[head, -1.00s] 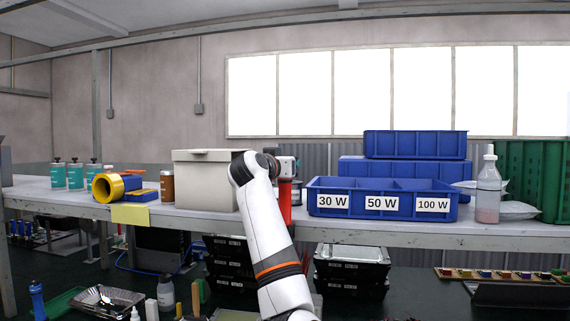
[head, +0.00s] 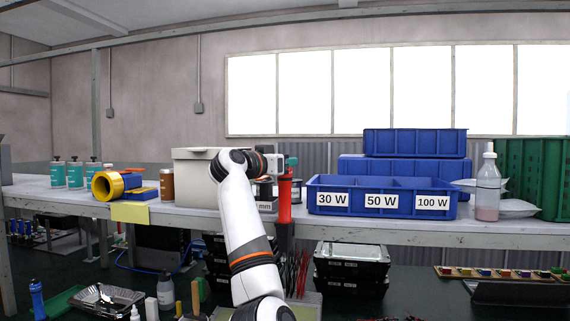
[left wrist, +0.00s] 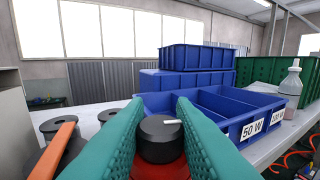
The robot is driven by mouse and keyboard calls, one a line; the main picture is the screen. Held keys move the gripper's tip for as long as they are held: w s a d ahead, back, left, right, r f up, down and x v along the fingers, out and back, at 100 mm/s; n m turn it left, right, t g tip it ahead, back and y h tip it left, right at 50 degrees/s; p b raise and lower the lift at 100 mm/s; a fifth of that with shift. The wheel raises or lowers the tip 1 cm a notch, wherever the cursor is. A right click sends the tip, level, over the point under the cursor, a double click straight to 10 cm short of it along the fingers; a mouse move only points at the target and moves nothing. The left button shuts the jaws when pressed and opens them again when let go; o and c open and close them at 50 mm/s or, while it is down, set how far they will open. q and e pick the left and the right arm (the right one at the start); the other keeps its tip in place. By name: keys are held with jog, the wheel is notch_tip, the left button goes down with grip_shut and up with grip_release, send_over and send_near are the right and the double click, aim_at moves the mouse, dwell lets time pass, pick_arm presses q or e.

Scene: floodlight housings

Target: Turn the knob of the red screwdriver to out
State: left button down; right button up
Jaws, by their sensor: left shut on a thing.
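The red screwdriver (head: 285,202) stands upright at the bench's front edge in the head view. Its black knob (left wrist: 158,140) with a short white mark shows in the left wrist view, with red body below it. The mark lies on the knob's far right side, running roughly sideways. My left gripper (left wrist: 160,108) is shut on this knob, a teal finger on each side. In the head view the gripper (head: 289,164) is over the screwdriver's top. The word or scale for "out" is not readable. My right gripper is not in view.
Other dark round tops (left wrist: 62,122) and an orange part (left wrist: 50,152) lie close left of my fingers. A blue divided bin (head: 381,197) labelled 30 W, 50 W and 100 W stands just right. A beige box (head: 190,180) stands left. A bottle (head: 487,190) stands further right.

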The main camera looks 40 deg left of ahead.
pick_arm(q)
jog(key=m+h+p, duration=0.1)
jog(key=h, duration=0.1)
jog(key=shift+a+r+m+h, duration=0.1)
jog(key=shift+a+m+h, duration=0.05)
jog(key=shift+m+h, duration=0.25)
jog(key=m+g+h+p, duration=0.2)
jog(key=m+h+p, duration=0.1)
jog(key=p, duration=0.3)
jog(key=m+g+h+p, duration=0.1)
jog(key=m+h+p, duration=0.2)
jog(key=h+p, duration=0.3)
jog(key=shift+r+m+g+p, duration=0.2)
jog(key=shift+m+g+p, duration=0.1)
jog(key=shift+g+p, duration=0.1)
jog(key=shift+f+m+g+h+p, duration=0.25)
jog(key=shift+m+g+h+p, duration=0.4)
jog(key=shift+p, duration=0.8)
jog(key=c, duration=1.2)
grip_release()
jog(key=shift+c, duration=0.2)
jog(key=shift+d+f, duration=0.1)
jog(key=shift+d, duration=0.1)
